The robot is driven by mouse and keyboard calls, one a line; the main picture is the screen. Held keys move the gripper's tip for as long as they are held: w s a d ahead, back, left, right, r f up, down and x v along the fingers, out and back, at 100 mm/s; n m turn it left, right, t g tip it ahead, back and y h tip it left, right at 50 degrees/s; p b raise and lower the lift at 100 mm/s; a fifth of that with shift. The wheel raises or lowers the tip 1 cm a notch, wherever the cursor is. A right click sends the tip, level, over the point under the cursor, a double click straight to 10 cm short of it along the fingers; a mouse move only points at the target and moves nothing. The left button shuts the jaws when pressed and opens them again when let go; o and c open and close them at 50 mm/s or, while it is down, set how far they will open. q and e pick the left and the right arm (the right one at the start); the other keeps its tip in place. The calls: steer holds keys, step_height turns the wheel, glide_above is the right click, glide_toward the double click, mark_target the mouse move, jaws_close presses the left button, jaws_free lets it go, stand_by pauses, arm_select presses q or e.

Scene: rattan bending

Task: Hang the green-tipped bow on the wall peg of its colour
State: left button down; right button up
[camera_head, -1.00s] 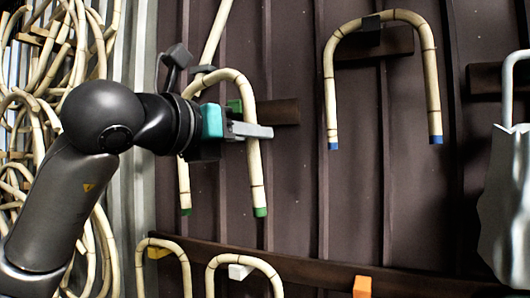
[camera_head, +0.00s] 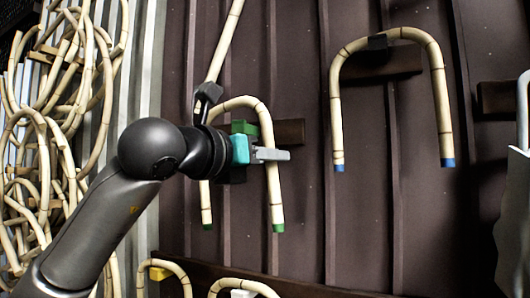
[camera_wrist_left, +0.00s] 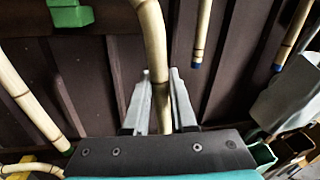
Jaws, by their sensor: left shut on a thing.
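The green-tipped bow (camera_head: 241,102) is an upside-down U of pale cane with green ends, upright in front of the dark wall. My left gripper (camera_head: 272,155) is shut on its right leg. In the left wrist view the leg (camera_wrist_left: 153,45) runs between the two fingers (camera_wrist_left: 160,105). The green wall peg (camera_head: 247,128) on its dark wooden block shows just under the arch of the bow; the wrist view also shows this green peg (camera_wrist_left: 70,12), left of the held leg. I cannot tell whether the bow touches the peg. My right gripper is not in view.
A blue-tipped bow (camera_head: 436,72) hangs on a black peg (camera_head: 377,43) to the right. Below, a rail (camera_head: 300,288) carries a yellow peg (camera_head: 160,273) and more bows. Many cane bows (camera_head: 40,150) crowd the left. A pale cloth-like thing (camera_head: 512,220) hangs far right.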

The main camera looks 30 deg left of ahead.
arm_select(q)
steer(key=w+f, duration=0.1)
steer(key=w, duration=0.5)
steer(key=shift+w+a+f+p, duration=0.15)
steer(key=shift+w+f+p, duration=0.1)
steer(key=shift+p, duration=0.15)
stand_by(0.6)
steer(key=c, duration=0.7)
jaws_free()
steer(key=shift+o, duration=0.2)
steer(key=s+a+b, duration=0.2)
steer(key=s+b, duration=0.2)
steer(key=s, duration=1.1)
steer(key=shift+a, duration=0.2)
